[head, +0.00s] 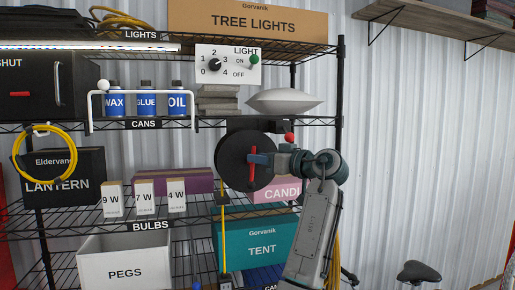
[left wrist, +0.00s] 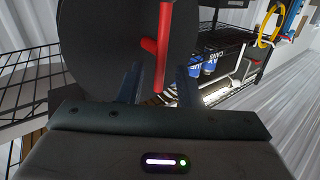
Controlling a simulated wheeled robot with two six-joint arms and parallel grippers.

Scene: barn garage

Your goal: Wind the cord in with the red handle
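The cord reel is a large black disc (head: 232,160) mounted below the shelf with the white dome, and it fills the upper left of the left wrist view (left wrist: 100,45). Its red handle (head: 252,168) stands upright on the disc's face. A yellow cord (head: 223,235) hangs straight down below the reel. My left gripper (head: 264,162) is at the handle, coming from the right. In the left wrist view the red handle (left wrist: 162,50) reaches down between the two fingers, with gaps on both sides, so the gripper is open. My right gripper is in neither view.
A red ball (head: 289,137) shows just above my left gripper. Boxes labelled TENT (head: 258,245) and CANDLES, partly hidden, sit near my left arm. Bulb boxes (head: 144,196) stand left of the reel. A yellow cord coil (head: 44,155) hangs at the far left.

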